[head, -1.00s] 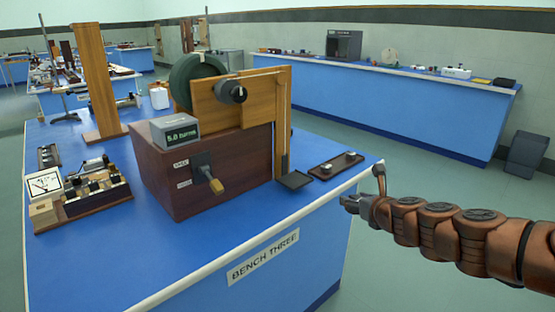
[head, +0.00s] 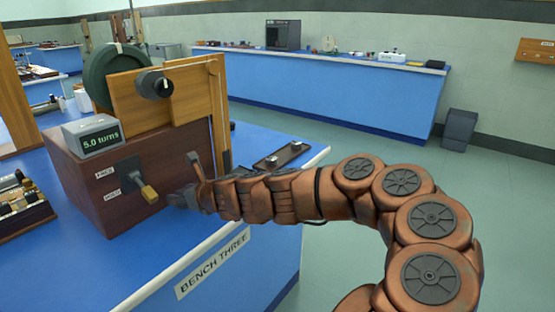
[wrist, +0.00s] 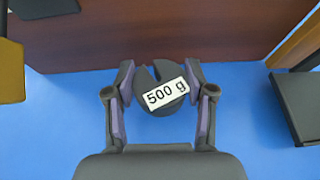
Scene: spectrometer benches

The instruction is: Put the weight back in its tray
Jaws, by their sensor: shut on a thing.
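The weight (wrist: 153,102) is a dark slotted disc with a white "500 g" label, seen in the wrist view. My gripper (wrist: 160,80) is shut on it, one finger on each side, above the blue bench top. In the head view my gripper (head: 183,198) is in front of the wooden box, just right of its yellow-handled lever; the weight cannot be made out there. A long dark tray (head: 283,155) with two small shiny pieces on it lies on the bench beyond my arm, near the right edge. I take it to be the weight's tray.
The dark red wooden box (head: 85,190) carries a "5.0 turns" display (head: 93,136) and the lever handle (head: 149,194). A black square plate (wrist: 300,100) lies right of the weight in the wrist view. A wooden upright (head: 221,115) stands behind my arm.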

